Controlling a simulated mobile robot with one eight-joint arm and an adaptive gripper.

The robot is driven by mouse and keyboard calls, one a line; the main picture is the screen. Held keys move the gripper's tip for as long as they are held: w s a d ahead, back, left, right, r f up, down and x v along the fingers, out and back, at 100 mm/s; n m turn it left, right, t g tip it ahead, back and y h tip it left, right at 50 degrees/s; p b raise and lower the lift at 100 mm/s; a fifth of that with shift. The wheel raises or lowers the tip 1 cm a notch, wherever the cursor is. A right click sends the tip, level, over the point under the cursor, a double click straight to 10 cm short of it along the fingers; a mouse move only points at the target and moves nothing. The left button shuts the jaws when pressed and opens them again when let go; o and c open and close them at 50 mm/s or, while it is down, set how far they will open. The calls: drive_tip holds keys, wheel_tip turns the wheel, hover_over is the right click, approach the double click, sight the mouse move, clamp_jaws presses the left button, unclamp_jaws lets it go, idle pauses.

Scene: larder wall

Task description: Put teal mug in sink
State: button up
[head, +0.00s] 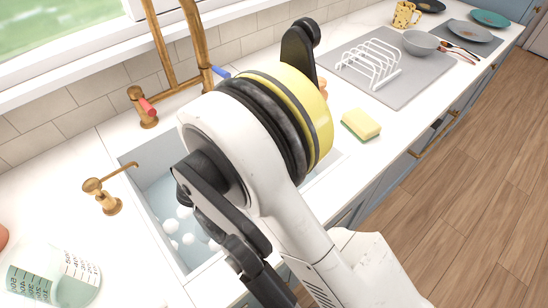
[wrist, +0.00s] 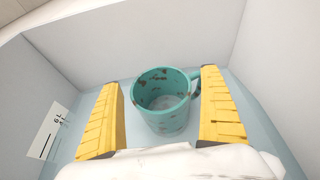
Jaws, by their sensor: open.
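The teal mug (wrist: 163,108), speckled with brown patches, stands upright between the two yellow fingers of my gripper (wrist: 160,80) in the wrist view. The gripper is open. A gap shows between the left finger and the mug; the mug's handle points right, close to the right finger, and I cannot tell if they touch. The mug is within pale walls over a pale blue floor, which looks like the inside of the sink (head: 158,190). In the head view my arm covers much of the sink and hides the mug.
Round white blobs (head: 184,212) lie in the sink. A measuring cup (head: 62,276) is at left, a sponge (head: 361,124) at right, then a white rack (head: 370,64) on a grey mat.

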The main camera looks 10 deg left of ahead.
drive_tip(key=shift+r, duration=0.1)
drive_tip(key=p+v, duration=0.4)
drive_tip(key=v, duration=0.8)
drive_tip(key=shift+p, duration=0.35)
drive_tip(key=shift+d+r, duration=0.1)
